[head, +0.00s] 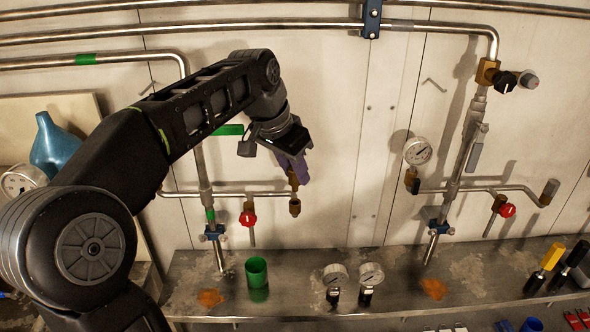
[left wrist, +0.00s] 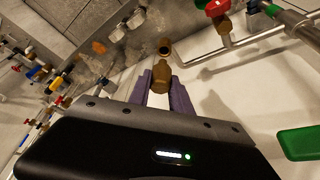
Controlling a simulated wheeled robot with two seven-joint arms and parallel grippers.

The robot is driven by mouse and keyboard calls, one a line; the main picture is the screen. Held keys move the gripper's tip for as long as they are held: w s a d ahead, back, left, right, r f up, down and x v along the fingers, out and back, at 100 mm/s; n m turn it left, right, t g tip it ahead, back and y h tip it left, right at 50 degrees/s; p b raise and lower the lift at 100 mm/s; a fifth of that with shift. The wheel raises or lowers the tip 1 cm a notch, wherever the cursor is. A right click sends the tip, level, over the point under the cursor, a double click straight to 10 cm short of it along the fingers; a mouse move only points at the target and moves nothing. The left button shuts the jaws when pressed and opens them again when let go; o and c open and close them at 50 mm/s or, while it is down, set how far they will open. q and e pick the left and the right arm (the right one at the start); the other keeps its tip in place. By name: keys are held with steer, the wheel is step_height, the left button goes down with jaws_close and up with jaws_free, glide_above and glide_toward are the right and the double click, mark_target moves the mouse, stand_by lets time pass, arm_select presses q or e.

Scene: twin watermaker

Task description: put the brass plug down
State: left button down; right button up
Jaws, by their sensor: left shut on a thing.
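My left gripper (head: 293,170), with purple fingers, is shut on the brass plug (head: 293,182). In the left wrist view the brass plug (left wrist: 160,79) sits between the fingertips (left wrist: 161,88). The open brass end of a pipe (head: 295,207) is just below the plug in the head view. In the left wrist view the dark opening of this pipe end (left wrist: 165,48) shows just beyond the plug, and the plug appears apart from it. The fingers partly hide the plug. My right gripper is in neither view.
A metal ledge (head: 400,283) runs below the pipes. It bears a green cup (head: 257,271), two loose gauges (head: 335,275) and orange stains. A red-handled valve (head: 248,217) is left of the pipe end. Bare ledge shows between the gauges and the right-hand pipe.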

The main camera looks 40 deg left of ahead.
arm_select(q)
steer(key=shift+f, duration=0.1)
steer(key=shift+w+f, duration=0.25)
steer(key=shift+n+y, duration=0.3)
steer(key=shift+n, duration=0.5)
steer(key=w+d+f, duration=0.2)
steer(key=d+f, duration=0.3)
steer(key=w+d+f, duration=0.3)
steer(key=d+f, duration=0.3)
steer(key=w+d+f, duration=0.2)
steer(key=d+f, duration=0.4)
steer(key=shift+w+d+f, duration=0.1)
steer(key=shift+w+d, duration=0.05)
steer(key=shift+w, duration=0.05)
